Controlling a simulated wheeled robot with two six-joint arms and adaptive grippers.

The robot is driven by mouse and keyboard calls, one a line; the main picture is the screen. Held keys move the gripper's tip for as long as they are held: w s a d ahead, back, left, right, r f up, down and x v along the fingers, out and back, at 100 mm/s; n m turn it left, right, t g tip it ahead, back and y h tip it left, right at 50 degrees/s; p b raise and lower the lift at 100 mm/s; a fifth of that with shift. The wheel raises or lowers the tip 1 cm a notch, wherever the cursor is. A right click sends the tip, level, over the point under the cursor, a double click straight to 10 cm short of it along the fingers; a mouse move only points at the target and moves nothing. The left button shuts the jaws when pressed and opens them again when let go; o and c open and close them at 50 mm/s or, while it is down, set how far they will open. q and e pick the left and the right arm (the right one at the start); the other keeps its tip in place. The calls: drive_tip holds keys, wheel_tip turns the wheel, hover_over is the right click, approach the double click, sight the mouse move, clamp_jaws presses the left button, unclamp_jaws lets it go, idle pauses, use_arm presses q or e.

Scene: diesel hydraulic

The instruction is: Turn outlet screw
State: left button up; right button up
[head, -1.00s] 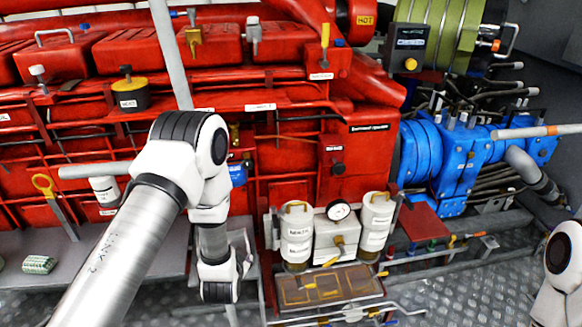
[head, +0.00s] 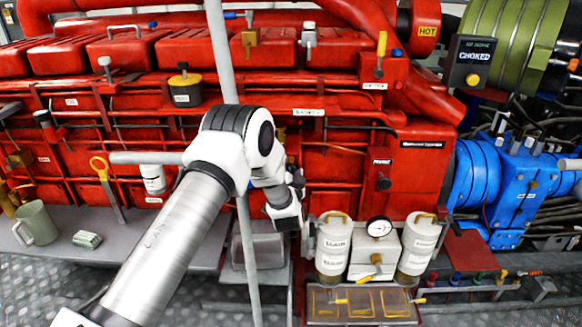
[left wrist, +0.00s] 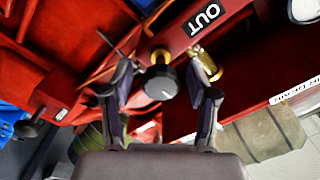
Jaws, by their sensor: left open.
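In the left wrist view a black round knob (left wrist: 161,82) with a white mark, likely the outlet screw, projects from a red panel near a black "OUT" label (left wrist: 206,18). My left gripper (left wrist: 160,74) is open, with one finger on each side of the knob; I cannot tell whether either finger touches it. A brass fitting (left wrist: 203,62) is close by the right finger. In the head view my left gripper (head: 296,181) is at the front of the red engine, mostly hidden by its own wrist. I cannot pick out the knob there. My right gripper is out of view.
A grey vertical pole (head: 247,265) stands by my left arm. White canisters (head: 334,250) with a gauge (head: 379,228) stand to the right of my left wrist. A grey shelf (head: 185,240) runs along the engine, with a green mug (head: 37,224) at its left.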

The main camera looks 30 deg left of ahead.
use_arm(q)
drive_tip(key=shift+w, duration=0.1)
clamp_jaws()
